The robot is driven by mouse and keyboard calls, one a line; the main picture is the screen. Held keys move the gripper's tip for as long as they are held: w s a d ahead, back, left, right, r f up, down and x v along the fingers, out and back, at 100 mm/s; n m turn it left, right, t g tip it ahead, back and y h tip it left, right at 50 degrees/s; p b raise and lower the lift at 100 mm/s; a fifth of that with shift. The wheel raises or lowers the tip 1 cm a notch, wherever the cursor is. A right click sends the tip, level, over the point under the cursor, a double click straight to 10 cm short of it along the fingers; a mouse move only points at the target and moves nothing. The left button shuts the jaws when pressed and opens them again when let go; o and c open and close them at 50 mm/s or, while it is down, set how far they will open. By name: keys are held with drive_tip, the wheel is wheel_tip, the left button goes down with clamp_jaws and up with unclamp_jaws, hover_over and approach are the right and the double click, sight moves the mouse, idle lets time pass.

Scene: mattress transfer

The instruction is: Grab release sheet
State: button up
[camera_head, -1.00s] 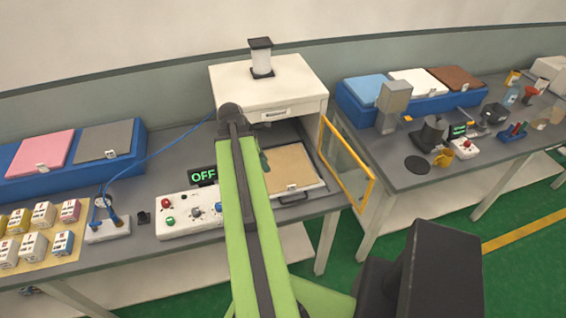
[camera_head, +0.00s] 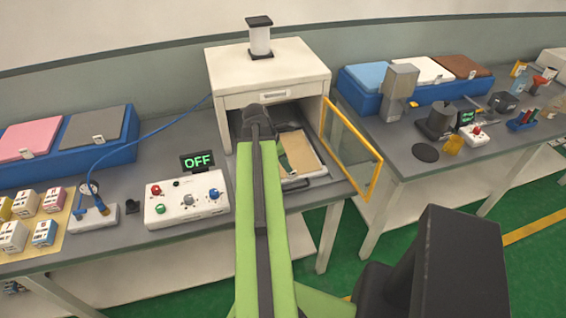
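A tan sheet (camera_head: 299,153), which looks like the release sheet, lies flat on a pale tray with a front handle (camera_head: 297,184) at the open front of the white cabinet (camera_head: 268,72). My green arm reaches over the tray and hides its left part. The dark end of my arm, with my gripper (camera_head: 256,117), is at the cabinet mouth, over or just left of the sheet. The fingers are hidden behind the arm, so I cannot tell whether they are open or touch the sheet.
The cabinet's yellow-framed door (camera_head: 350,150) stands open on the right. A white control box (camera_head: 186,199) with a display reading OFF (camera_head: 197,161) is left of my arm. Small labelled boxes (camera_head: 41,217) sit at the left. A second table on the right holds several tools.

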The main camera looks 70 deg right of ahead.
drive_tip(key=b+x, duration=0.4)
drive_tip(key=x, duration=0.1)
drive_tip(key=shift+d+f+b, duration=0.2)
drive_tip(key=shift+b, duration=0.2)
drive_tip(key=shift+r, duration=0.2)
clamp_jaws()
